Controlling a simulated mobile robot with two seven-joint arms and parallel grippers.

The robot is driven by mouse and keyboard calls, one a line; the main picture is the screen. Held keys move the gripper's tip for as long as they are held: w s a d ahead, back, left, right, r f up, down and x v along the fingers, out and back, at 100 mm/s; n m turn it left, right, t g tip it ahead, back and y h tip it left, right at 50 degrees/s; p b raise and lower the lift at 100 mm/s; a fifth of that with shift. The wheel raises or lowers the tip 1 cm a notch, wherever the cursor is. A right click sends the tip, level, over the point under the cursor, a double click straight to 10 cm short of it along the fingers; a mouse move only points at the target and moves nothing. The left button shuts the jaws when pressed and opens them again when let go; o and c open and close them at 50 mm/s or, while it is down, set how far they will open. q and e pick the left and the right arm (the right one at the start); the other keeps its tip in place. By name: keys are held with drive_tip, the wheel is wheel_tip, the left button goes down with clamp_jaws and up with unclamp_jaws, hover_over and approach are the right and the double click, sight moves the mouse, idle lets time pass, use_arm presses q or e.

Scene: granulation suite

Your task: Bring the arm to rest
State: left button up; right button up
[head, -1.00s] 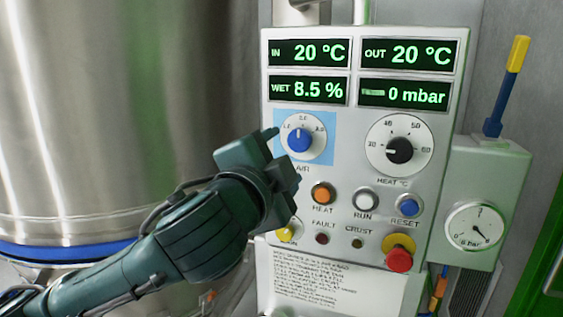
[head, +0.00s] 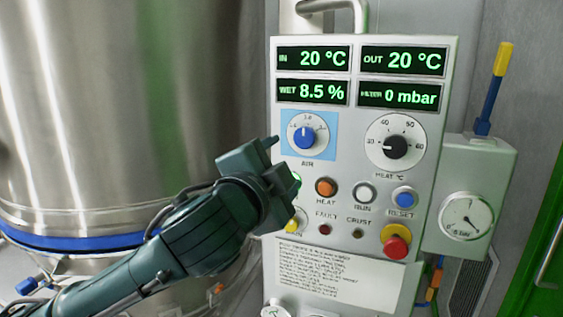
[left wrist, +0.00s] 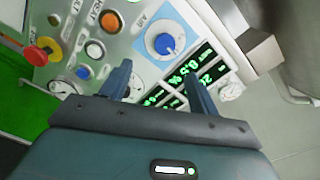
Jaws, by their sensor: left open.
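My left arm comes in from the lower left in the head view. Its gripper (head: 282,178) is open and empty, in front of the left edge of the control panel (head: 350,240). In the left wrist view the two fingers (left wrist: 160,84) stand apart with nothing between them, and the panel lies beyond them. The blue AIR knob (head: 304,138) is just right of the upper finger in the head view. It also shows beyond the fingers in the left wrist view (left wrist: 165,44). The gripper hides part of the panel's left edge. My right gripper is not in view.
A large steel vessel (head: 110,110) with a blue band fills the left. The panel carries a HEAT knob (head: 396,146), several buttons and a red emergency stop (head: 396,247). A gauge box (head: 468,190) with a blue-yellow handle (head: 496,85) stands at the right.

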use_arm(q)
drive_tip(key=s+a+f+n+g, duration=0.15)
drive_tip(key=f+n, duration=0.25)
drive_tip(key=f, duration=1)
drive_tip(key=s+a+f+n+g, duration=0.1)
drive_tip(key=a+f+n+g, duration=0.15)
drive_tip(key=f, duration=1.25)
drive_tip(key=s+a+f+n+g+y, duration=0.1)
drive_tip(key=s+a+f+n, duration=0.2)
drive_tip(key=s+f, duration=0.6)
drive_tip(key=s+a+f+n+g+y, duration=0.1)
drive_tip(key=s+a+f+n, duration=0.3)
drive_tip(key=s+f, duration=0.6)
drive_tip(key=a+f, duration=0.1)
drive_tip(key=a, duration=0.1)
drive_tip(key=shift+a+f+y, duration=0.15)
drive_tip(key=shift+a+y, duration=0.2)
drive_tip(key=shift+y, duration=0.05)
